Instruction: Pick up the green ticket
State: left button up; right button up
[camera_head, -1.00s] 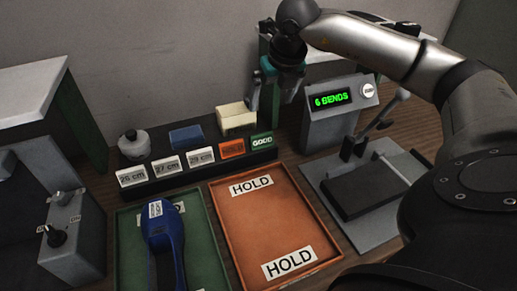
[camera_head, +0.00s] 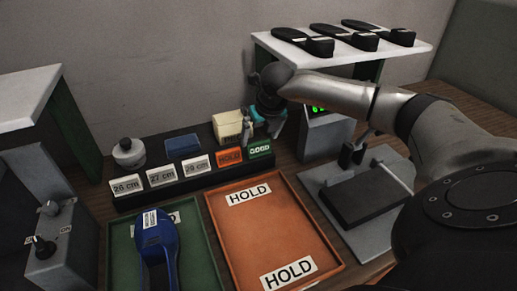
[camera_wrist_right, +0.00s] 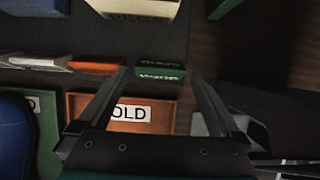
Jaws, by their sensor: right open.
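The green ticket (camera_head: 259,149), lettered GOOD, stands at the right end of the dark ticket rack (camera_head: 130,200), beside the orange HOLD ticket (camera_head: 230,156). In the right wrist view the green ticket (camera_wrist_right: 160,73) lies ahead, between the lines of the two fingers. My right gripper (camera_head: 257,133) is just above and behind the green ticket in the head view. It is open and empty, and its fingers (camera_wrist_right: 155,95) are spread in the wrist view. Whether a finger touches the ticket cannot be told. My left gripper is not in view.
White size tickets (camera_head: 161,175) stand left on the rack, with a cream block (camera_head: 228,124) behind. An orange HOLD tray (camera_head: 262,235) and a green tray (camera_head: 200,262) holding a blue shoe-shaped item (camera_head: 158,240) lie in front. A grey press (camera_head: 365,195) stands right.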

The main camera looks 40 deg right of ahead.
aim_at(259, 142)
jog(key=shift+x, duration=2)
jog(key=shift+c, duration=0.2)
jog(key=c, duration=1)
jog(key=shift+r, duration=0.1)
notch_tip(259, 142, up, 20)
jog(key=p, duration=0.1)
jog(key=shift+p, duration=0.35)
